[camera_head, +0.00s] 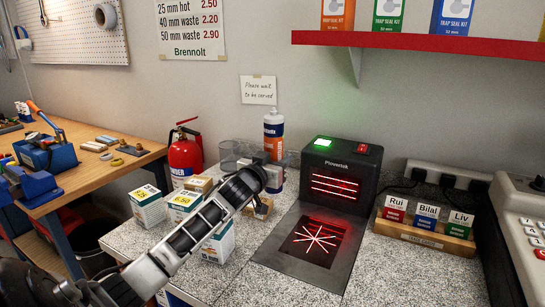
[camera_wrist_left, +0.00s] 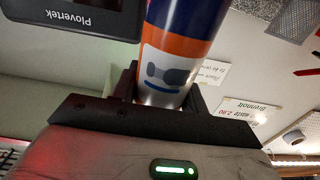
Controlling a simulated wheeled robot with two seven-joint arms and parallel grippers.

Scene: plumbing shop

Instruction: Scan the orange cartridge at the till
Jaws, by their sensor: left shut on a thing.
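In the left wrist view the cartridge (camera_wrist_left: 178,48) stands between the fingers of the gripper (camera_wrist_left: 163,88). The black Plovertek scanner (camera_head: 341,172) shows red lines on its upright face, and a red star pattern on its flat plate (camera_head: 315,242). A green light (camera_head: 322,142) glows on its top. The cartridge is beside the scanner, not over the plate. My right gripper is not in view.
A wooden card holder (camera_head: 425,232) and a cash register (camera_head: 520,225) are on the right. A red shelf (camera_head: 420,41) hangs above.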

